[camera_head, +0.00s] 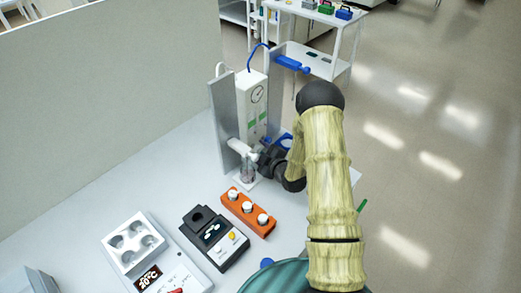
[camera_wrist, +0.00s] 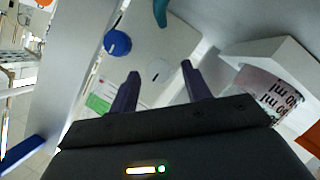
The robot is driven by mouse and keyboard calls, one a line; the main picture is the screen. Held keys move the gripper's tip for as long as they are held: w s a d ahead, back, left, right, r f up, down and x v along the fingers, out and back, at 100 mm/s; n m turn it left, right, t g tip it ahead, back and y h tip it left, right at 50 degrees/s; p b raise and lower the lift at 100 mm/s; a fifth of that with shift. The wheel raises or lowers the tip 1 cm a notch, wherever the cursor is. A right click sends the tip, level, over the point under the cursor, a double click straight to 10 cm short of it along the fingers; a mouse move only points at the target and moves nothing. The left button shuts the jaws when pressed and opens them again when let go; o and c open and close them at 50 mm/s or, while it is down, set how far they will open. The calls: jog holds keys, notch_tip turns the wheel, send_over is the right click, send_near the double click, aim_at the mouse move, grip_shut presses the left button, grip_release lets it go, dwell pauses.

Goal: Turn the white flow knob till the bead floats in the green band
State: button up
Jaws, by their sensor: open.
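The white instrument box (camera_head: 252,100) stands between two grey side panels on the bench, with a round dial (camera_head: 257,94) and small green marks on its front. My gripper (camera_head: 262,160) is low in front of this box. In the wrist view my gripper (camera_wrist: 158,88) is open, its two dark fingers apart. A pale round knob (camera_wrist: 160,72) with a dark line shows between and beyond the fingertips; no contact is visible. A green label (camera_wrist: 97,103) is left of the fingers. I cannot make out the bead or its height.
A blue round knob (camera_wrist: 117,42) is left of the fingers, and a marked beaker (camera_wrist: 272,92) is close on the right. An orange block with white knobs (camera_head: 248,211), a black device (camera_head: 214,238) and a white tray (camera_head: 133,241) sit on the bench.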

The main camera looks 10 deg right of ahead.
jog(key=shift+w, duration=0.1)
jog(key=c, duration=1)
jog(key=shift+m, duration=0.3)
jog(key=shift+w+d+r+m+g+y+b, duration=0.1)
jog(key=shift+m+g+y+b, duration=0.25)
jog(key=shift+m, duration=0.25)
jog(key=shift+w+d+m+g+y+b, duration=0.1)
jog(key=shift+m+g+y+b, duration=0.2)
jog(key=shift+m, duration=0.3)
jog(key=m, duration=0.1)
jog(key=m+g+y, duration=0.1)
jog(key=m, duration=0.1)
jog(key=shift+d+r+g+y, duration=0.15)
jog(key=shift+g+y, duration=0.1)
jog(key=m+y+p, duration=0.1)
jog(key=m+g+y, duration=0.1)
jog(key=m, duration=0.1)
jog(key=shift+w+d+p, duration=0.2)
jog(key=shift+p, duration=0.2)
jog(key=shift+w+d+f+m+g+y, duration=0.1)
jog(key=shift+m+g+y, duration=0.15)
jog(key=shift+m+y, duration=0.4)
jog(key=shift+f+m+g+y, duration=0.1)
jog(key=shift+m+g+y, duration=0.15)
jog(key=shift+m, duration=0.7)
